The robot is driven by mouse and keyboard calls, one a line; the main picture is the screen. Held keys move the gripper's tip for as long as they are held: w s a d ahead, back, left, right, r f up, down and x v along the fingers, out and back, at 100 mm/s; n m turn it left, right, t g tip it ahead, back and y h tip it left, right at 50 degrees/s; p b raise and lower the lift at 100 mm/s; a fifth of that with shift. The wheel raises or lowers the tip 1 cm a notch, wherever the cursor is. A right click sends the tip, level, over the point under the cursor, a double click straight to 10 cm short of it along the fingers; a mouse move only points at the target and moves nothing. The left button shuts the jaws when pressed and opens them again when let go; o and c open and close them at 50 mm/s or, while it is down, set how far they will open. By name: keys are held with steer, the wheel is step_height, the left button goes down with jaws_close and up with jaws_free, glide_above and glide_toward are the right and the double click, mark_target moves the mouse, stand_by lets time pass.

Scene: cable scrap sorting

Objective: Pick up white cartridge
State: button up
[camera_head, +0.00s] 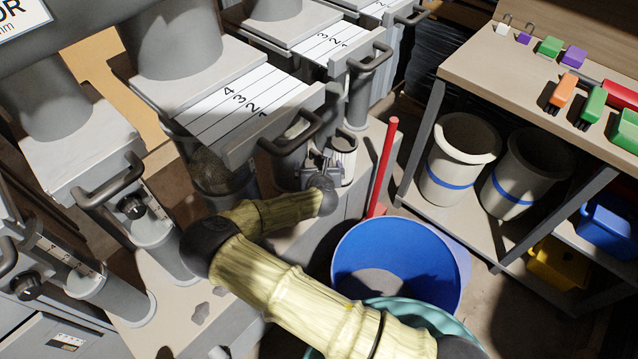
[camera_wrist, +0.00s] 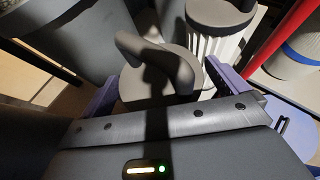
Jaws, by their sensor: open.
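A white ribbed cartridge (camera_head: 344,165) with a grey rim stands upright on the bench beside the grey machine in the head view. In the wrist view, the white ribbed cartridge (camera_wrist: 213,52) stands beyond the jaws, right of centre, under a dark grey cap. My gripper (camera_head: 318,166) is just left of the cartridge in the head view. In the wrist view, my gripper (camera_wrist: 167,92) has its two purple fingers spread apart. A grey round part with a looped handle (camera_wrist: 163,68) shows between and beyond them; I cannot tell whether they touch it.
A red pole (camera_head: 383,165) rises right of the cartridge. A blue bin (camera_head: 450,262) stands below it. A wooden-topped shelf (camera_head: 470,62) at right holds coloured blocks above and pale buckets (camera_head: 455,165) below. Grey machine handles (camera_head: 290,135) crowd the left of my gripper.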

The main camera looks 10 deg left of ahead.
steer(key=shift+d, duration=0.1)
stand_by(0.3)
steer(key=shift+w, duration=0.1)
steer(key=c, duration=1.5)
steer(key=shift+c, duration=0.2)
steer(key=shift+r, duration=0.15)
